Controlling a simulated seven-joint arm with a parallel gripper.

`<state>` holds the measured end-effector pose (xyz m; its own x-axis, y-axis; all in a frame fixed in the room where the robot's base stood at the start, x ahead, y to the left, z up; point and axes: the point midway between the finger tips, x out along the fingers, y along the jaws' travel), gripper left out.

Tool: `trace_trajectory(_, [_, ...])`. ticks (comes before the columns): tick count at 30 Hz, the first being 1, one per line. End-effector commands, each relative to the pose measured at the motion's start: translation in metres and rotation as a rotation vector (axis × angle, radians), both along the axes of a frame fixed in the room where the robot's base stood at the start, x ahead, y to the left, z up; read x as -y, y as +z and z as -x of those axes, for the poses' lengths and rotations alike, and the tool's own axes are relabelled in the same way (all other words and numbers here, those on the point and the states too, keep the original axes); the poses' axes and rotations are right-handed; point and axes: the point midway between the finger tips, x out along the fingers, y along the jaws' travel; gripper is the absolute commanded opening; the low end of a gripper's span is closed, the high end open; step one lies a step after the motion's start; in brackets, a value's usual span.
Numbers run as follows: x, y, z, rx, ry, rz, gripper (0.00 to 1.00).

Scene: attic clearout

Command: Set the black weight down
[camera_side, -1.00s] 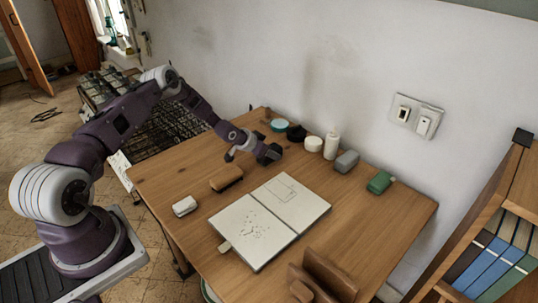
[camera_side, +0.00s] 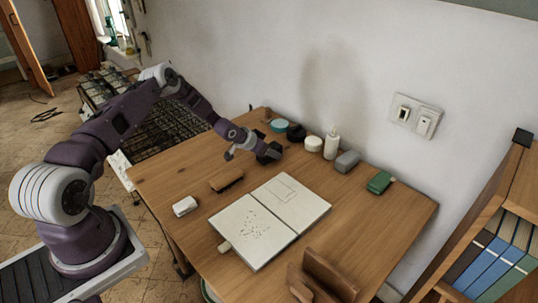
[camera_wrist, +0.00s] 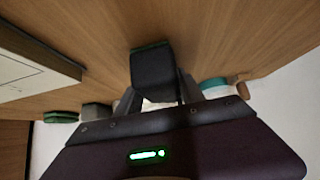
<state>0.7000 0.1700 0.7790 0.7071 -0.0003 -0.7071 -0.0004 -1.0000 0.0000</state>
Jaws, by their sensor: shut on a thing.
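The black weight (camera_side: 270,152) is a dark block at the far part of the wooden table (camera_side: 170,180). My gripper (camera_side: 257,152) is shut on it, with the fingers on its sides. In the wrist view the weight (camera_wrist: 154,72) sits between the fingers of my gripper (camera_wrist: 154,95), and wood shows beyond it. The weight is at or just above the table top; I cannot tell whether its underside touches, as that side is hidden.
Behind the weight stand a teal tin (camera_side: 279,125), a black round thing (camera_side: 296,132), a white tub (camera_side: 314,144) and a white bottle (camera_side: 331,147). Grey (camera_side: 347,161) and green (camera_side: 379,182) blocks lie right. An open notebook (camera_side: 270,220) and brown brush (camera_side: 227,180) lie nearer.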

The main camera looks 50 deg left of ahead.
Motion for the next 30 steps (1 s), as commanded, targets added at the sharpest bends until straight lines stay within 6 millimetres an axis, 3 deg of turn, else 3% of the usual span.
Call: trace_trajectory(30, [-0.001, 0.038, -0.002, 0.005, 0.001, 0.000, 0.00])
